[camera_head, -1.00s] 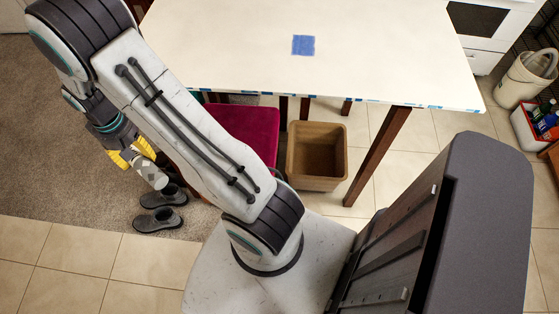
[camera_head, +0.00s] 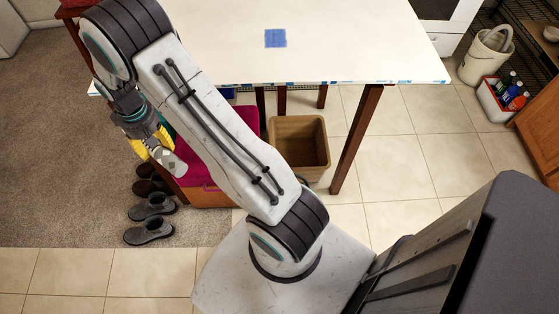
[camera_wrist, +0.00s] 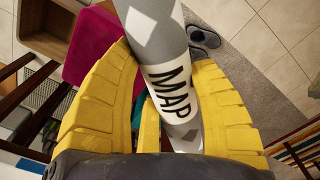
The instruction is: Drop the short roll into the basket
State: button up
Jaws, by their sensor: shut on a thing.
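My gripper (camera_head: 150,143) has yellow fingers. It is shut on a grey roll (camera_wrist: 165,75) with white diamonds and a white band reading MAP. In the head view the roll's pale end (camera_head: 172,160) points down and right, in the air near the magenta seat. I cannot compare its length with another roll. The brown open basket (camera_head: 301,174) stands on the tiles under the table edge, right of my gripper and of the seat. Its inside looks empty. In the wrist view a brown box, likely this basket, shows at the upper left (camera_wrist: 45,44), apart from the roll.
The white table (camera_head: 360,40) has a blue square on top; its leg (camera_head: 357,140) stands right of the basket. A magenta-topped seat (camera_head: 205,172) is left of the basket. Dark shoes (camera_head: 150,230) lie on the carpet. A white bucket and a bottle crate stand right.

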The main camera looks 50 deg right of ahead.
aim_at(292, 153)
jog(key=k+j+z, duration=0.1)
jog(key=z, duration=0.3)
jog(key=k+z, duration=0.25)
jog(key=z, duration=0.2)
jog(key=k+z, duration=0.2)
jog(key=z, duration=0.2)
jog(key=k+z, duration=0.2)
jog(key=z, duration=0.2)
